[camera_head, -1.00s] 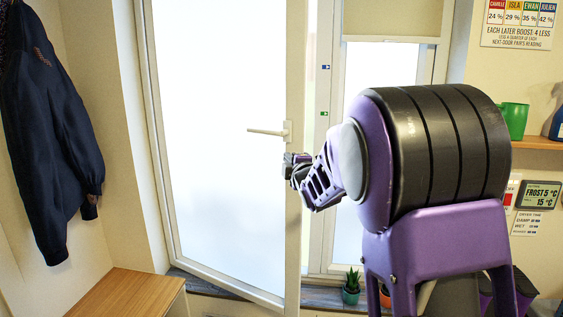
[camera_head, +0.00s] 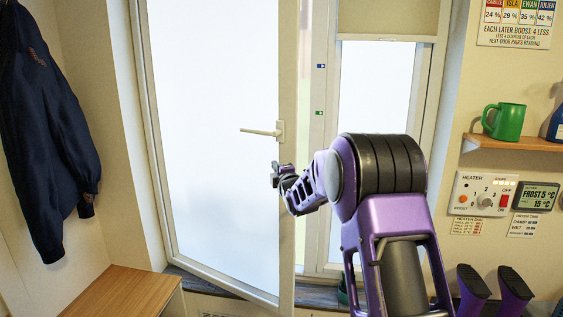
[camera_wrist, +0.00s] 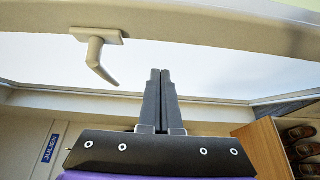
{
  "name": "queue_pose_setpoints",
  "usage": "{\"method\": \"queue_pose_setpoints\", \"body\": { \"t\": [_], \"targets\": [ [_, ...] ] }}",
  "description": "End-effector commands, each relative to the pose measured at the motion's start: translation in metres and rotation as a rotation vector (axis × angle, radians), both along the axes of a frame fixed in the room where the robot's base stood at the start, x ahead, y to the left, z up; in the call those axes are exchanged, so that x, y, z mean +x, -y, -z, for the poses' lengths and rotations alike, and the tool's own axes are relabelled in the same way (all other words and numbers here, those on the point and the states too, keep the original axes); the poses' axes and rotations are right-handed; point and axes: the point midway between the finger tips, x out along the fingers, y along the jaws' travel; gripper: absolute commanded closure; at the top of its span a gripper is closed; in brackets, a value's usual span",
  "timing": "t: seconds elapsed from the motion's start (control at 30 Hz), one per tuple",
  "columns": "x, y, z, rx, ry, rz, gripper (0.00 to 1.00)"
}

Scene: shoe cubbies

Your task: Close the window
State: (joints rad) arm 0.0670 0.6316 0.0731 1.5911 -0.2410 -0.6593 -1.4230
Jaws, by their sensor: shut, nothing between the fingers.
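The window sash (camera_head: 212,170) is a tall frosted pane in a cream frame, hinged at the left and standing open into the room. Its lever handle (camera_head: 262,132) sticks out to the left from the sash's right stile. In the wrist view the handle (camera_wrist: 95,55) is left of my fingers. My gripper (camera_head: 276,176) is at the stile just below the handle, on the room side. In the wrist view my gripper (camera_wrist: 160,74) is shut and empty, with its fingertips before the pane. I cannot tell whether it touches the sash.
A fixed pane with a blind (camera_head: 385,22) is to the right. A navy coat (camera_head: 45,130) hangs at the left above a wooden bench (camera_head: 120,292). A green mug (camera_head: 505,122) stands on a shelf over a heater panel (camera_head: 485,193). Shoes in a cubby (camera_wrist: 302,143) show in the wrist view.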

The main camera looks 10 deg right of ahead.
Motion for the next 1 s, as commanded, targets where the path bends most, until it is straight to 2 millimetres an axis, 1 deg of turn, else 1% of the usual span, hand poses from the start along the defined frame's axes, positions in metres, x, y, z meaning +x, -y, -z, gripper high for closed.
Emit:
{"method": "queue_pose_setpoints", "body": {
  "t": [0.03, 0.07, 0.1, 0.2, 0.33, 0.5, 1.0],
  "targets": [
    [0.009, -0.001, 0.0, 0.001, 0.0, 0.001, 1.0],
    [0.013, 0.001, 0.0, 0.001, -0.001, 0.002, 1.0],
    [0.018, 0.006, -0.001, 0.001, 0.0, 0.002, 1.0],
    [0.029, 0.015, -0.001, 0.001, -0.001, 0.002, 1.0],
    [0.037, 0.02, 0.0, 0.0, -0.001, 0.001, 1.0],
    [0.04, 0.023, 0.0, 0.0, -0.002, 0.0, 1.0],
    [0.04, 0.023, 0.001, 0.0, 0.0, 0.0, 1.0]
  ]
}}
